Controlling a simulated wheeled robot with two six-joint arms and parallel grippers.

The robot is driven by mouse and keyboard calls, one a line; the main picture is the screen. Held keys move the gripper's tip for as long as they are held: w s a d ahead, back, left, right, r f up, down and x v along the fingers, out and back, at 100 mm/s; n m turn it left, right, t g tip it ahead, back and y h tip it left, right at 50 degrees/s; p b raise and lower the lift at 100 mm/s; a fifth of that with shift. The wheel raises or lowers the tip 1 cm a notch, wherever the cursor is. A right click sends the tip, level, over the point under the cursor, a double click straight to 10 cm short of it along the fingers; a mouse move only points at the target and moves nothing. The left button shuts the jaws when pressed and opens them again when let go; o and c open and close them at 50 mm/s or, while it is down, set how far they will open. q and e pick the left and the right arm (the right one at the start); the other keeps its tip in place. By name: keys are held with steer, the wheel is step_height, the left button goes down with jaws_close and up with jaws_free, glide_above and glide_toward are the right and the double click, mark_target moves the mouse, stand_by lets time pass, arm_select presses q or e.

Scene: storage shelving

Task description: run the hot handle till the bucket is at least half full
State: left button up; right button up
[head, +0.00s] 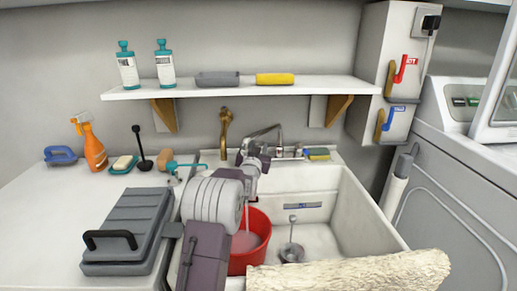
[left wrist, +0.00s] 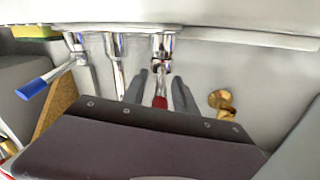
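The sink faucet (head: 270,135) is on the back wall above the white sink (head: 345,190). In the left wrist view, its red-tipped handle (left wrist: 160,101) sits between the two grey fingers of my left gripper (left wrist: 159,82), which are apart with gaps beside it. A blue-tipped handle (left wrist: 35,88) is at the left there. In the head view, my left gripper (head: 252,156) is at the faucet's left side. A thin stream (head: 247,216) falls toward the red bucket (head: 262,222), which stands in the sink, partly hidden by my arm. Pinkish-looking liquid shows inside; its depth is unclear.
A cream fluffy roll (head: 350,272) lies along the sink's front. A wall box holds red (head: 405,68) and blue (head: 388,119) levers. An orange spray bottle (head: 93,148) stands on the left counter. A shelf (head: 220,90) hangs above.

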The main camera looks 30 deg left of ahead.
arm_select(q)
steer(key=shift+s+d, duration=0.1)
steer(key=p+v, duration=0.1)
steer(key=v, duration=0.8)
steer(key=shift+f, duration=0.1)
stand_by(0.4)
